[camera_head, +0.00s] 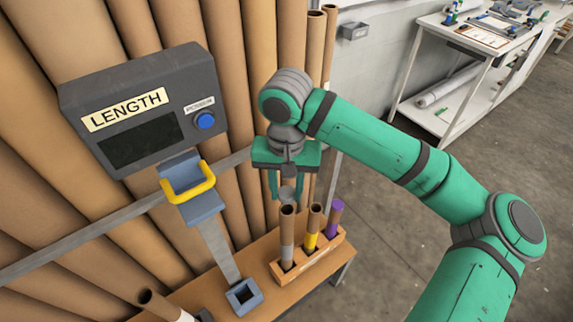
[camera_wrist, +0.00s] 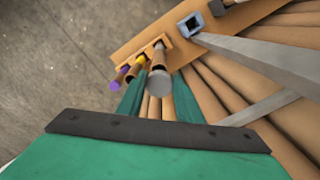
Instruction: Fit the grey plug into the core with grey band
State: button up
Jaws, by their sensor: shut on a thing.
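My gripper (camera_head: 287,186) points down and is shut on the grey plug (camera_head: 287,194), a small grey cylinder between its fingers. The plug also shows as a grey disc in the wrist view (camera_wrist: 159,83). The core with grey band (camera_head: 287,240) stands upright in a wooden rack; its dark open top faces up, just below the plug in the head view. The plug appears above the core and apart from it; exact alignment is unclear. In the wrist view the core (camera_wrist: 158,56) is partly hidden behind the plug.
The wooden rack (camera_head: 327,249) also holds a yellow-banded core (camera_head: 310,242) with an open top and a core with a purple top (camera_head: 336,207). A LENGTH display box (camera_head: 145,108) and a grey post stand left. Tall brown tubes (camera_head: 200,40) line the back.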

jog(key=shift+w+f, duration=0.1)
jog(key=shift+w, duration=0.3)
jog(key=shift+f, duration=2.8)
jog(key=shift+f, duration=0.4)
jog(key=o, duration=1.1)
jog(key=shift+r, duration=0.1)
notch_tip(320, 180, up, 11)
jog(key=shift+f, duration=0.15)
